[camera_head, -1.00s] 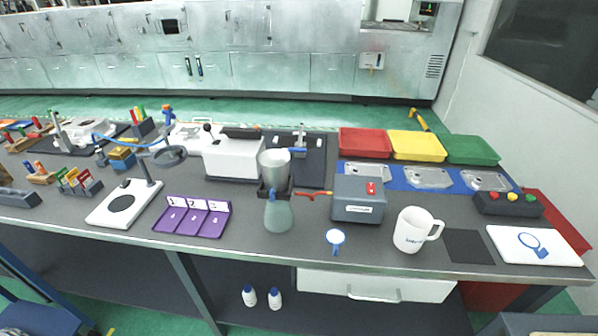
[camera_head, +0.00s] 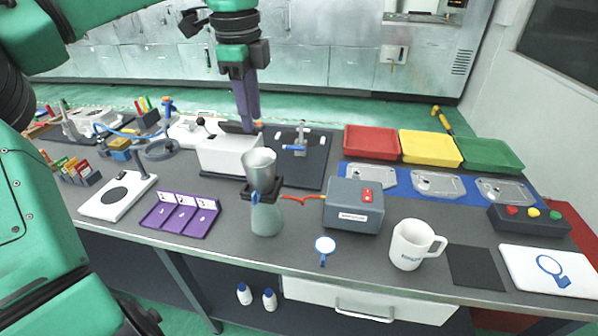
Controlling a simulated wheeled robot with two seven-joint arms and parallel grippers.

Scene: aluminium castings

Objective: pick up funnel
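The funnel looks to be the grey, wide-mouthed cup (camera_head: 259,163) at the middle of the table. It sits upright in a dark holder (camera_head: 262,190) above a pale green translucent bottle (camera_head: 267,217); its lower part is hidden by the holder. My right gripper is not in view.
A white box-shaped device (camera_head: 228,155) stands left of the funnel, and a grey-blue box (camera_head: 353,207) to its right. A purple numbered tray (camera_head: 161,213) lies at left. A white mug (camera_head: 408,247) stands at right.

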